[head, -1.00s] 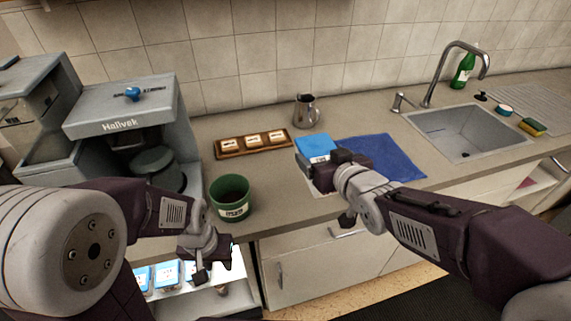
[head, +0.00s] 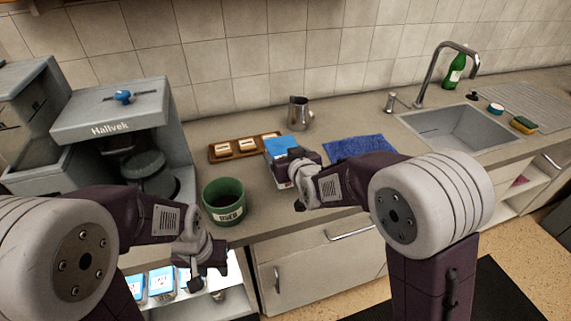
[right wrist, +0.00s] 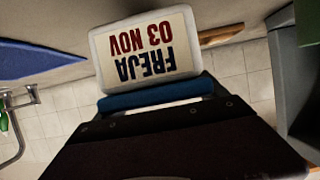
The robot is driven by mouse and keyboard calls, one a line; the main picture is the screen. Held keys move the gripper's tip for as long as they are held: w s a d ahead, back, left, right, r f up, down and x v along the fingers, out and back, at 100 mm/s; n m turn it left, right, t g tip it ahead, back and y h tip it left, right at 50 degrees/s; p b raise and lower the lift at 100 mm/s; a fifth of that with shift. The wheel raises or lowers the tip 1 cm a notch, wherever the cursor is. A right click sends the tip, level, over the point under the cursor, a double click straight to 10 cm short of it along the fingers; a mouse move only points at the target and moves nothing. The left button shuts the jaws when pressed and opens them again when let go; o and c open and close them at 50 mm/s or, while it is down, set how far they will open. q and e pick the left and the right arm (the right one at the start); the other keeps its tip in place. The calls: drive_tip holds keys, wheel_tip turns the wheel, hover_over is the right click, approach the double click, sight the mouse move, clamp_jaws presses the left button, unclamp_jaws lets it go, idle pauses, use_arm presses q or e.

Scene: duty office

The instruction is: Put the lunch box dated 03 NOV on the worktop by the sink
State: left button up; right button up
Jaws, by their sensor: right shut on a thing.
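My right gripper (head: 292,166) is shut on a lunch box with a blue lid (head: 282,147). In the right wrist view, the box's white label (right wrist: 146,48) reads FREJA 03 NOV upside down. The box is over the worktop (head: 330,190), left of the blue cloth (head: 359,147); I cannot tell whether it touches the surface. The sink (head: 455,130) is further right. My left gripper (head: 208,272) is low in front of the worktop edge; its jaw opening is unclear. Several other blue-lidded boxes (head: 161,283) stand in the lit compartment below.
A wooden tray with labelled pieces (head: 237,156), a green cup (head: 224,202) and a metal jug (head: 299,113) stand near the held box. The coffee machine (head: 115,115) is at left. A sponge (head: 523,125) lies right of the sink. The worktop strip before the cloth looks clear.

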wheel_tip(320, 180, down, 4)
drive_tip(key=shift+r, duration=0.25)
drive_tip(key=shift+f+b, duration=0.1)
drive_tip(key=shift+b, duration=0.25)
drive_tip(key=o, duration=1.7)
drive_tip(key=shift+o, duration=0.2)
drive_tip(key=shift+s+r, duration=0.25)
drive_tip(key=v, duration=1.1)
drive_tip(key=shift+s+b, duration=0.25)
drive_tip(key=shift+b, duration=0.15)
drive_tip(key=shift+d+r, duration=0.1)
drive_tip(key=shift+d, duration=0.05)
